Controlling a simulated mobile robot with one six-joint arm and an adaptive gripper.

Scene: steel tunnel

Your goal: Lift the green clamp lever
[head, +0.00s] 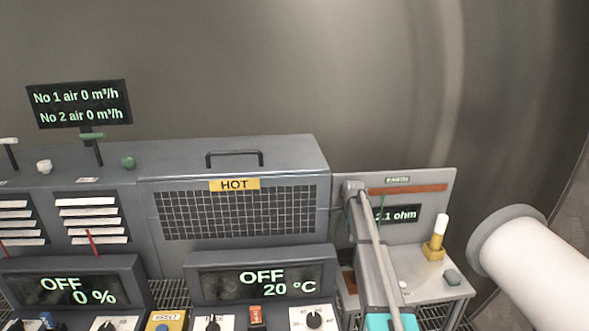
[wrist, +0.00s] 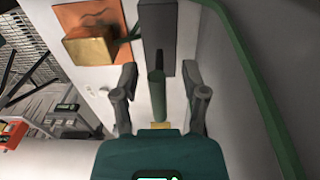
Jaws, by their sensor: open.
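In the wrist view a green upright rod, which looks like the green clamp lever (wrist: 157,98), stands out from a dark grey block (wrist: 158,35). My gripper (wrist: 158,73) is open, with one finger on each side of the rod. A gap shows between the rod and each finger, so neither appears to touch it. The rod's near end is close to my teal gripper body, above a small yellow patch. In the head view the clamp lever cannot be made out clearly.
A brass block (wrist: 90,46) on an orange plate (wrist: 112,18) is left of the rod. A green cable (wrist: 250,75) curves along the right. In the head view, a bench panel has a 2.1 ohm display (head: 397,214); a HOT heater (head: 235,210) stands left of it.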

